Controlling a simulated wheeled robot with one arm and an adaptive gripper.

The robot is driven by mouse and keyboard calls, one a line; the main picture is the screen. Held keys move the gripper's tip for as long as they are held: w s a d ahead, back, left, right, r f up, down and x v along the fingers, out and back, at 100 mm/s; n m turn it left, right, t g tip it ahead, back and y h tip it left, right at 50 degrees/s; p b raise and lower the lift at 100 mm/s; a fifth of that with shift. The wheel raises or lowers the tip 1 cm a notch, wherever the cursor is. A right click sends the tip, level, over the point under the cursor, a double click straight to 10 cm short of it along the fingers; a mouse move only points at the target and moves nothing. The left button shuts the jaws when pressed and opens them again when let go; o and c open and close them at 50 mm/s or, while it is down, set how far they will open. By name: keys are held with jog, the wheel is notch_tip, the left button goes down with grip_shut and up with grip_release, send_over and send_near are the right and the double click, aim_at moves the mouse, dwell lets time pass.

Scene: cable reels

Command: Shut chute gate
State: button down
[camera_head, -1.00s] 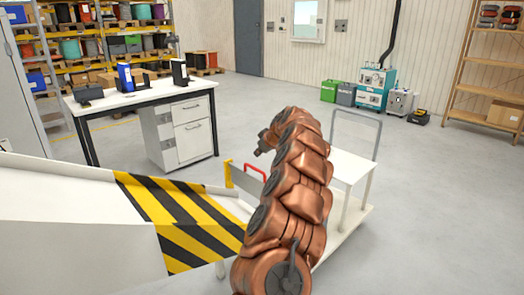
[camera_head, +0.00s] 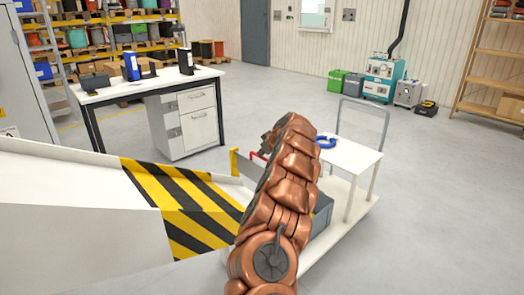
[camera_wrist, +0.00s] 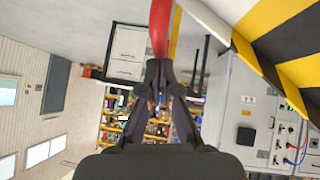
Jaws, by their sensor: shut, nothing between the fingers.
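The chute (camera_head: 90,200) slopes in from the left in the head view, its end striped yellow and black. The gate (camera_head: 247,168), a grey panel with a yellow edge, stands at the chute's far end, partly hidden by my arm. Its red handle (camera_head: 258,156) shows just left of my arm. In the wrist view the red handle (camera_wrist: 160,25) hangs from the top edge down to my fingertips. My gripper (camera_wrist: 159,68) is shut and empty, its tips at or very close to the handle's lower end; I cannot tell whether they touch.
A white cart (camera_head: 349,157) with a blue ring (camera_head: 325,141) on top stands right of my arm. A grey box (camera_head: 322,215) sits low on it, partly hidden. A desk (camera_head: 150,88) with binders stands behind the chute. The floor at right is clear.

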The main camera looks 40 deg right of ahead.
notch_tip(320, 180, down, 9)
jog(key=b, duration=0.7)
jog(key=shift+f, duration=0.1)
jog(key=shift+a, duration=0.1)
jog(key=shift+s+f, duration=0.1)
jog(key=shift+f, duration=0.05)
notch_tip(320, 180, up, 6)
jog(key=f+p, duration=0.1)
send_over(260, 174)
jog(key=s+a, duration=0.1)
jog(key=s, duration=0.1)
jog(key=p+v, duration=0.1)
jog(key=v, duration=0.8)
jog(key=shift+r+p, duration=0.25)
jog(key=shift+p, duration=0.05)
jog(key=shift+s, duration=0.15)
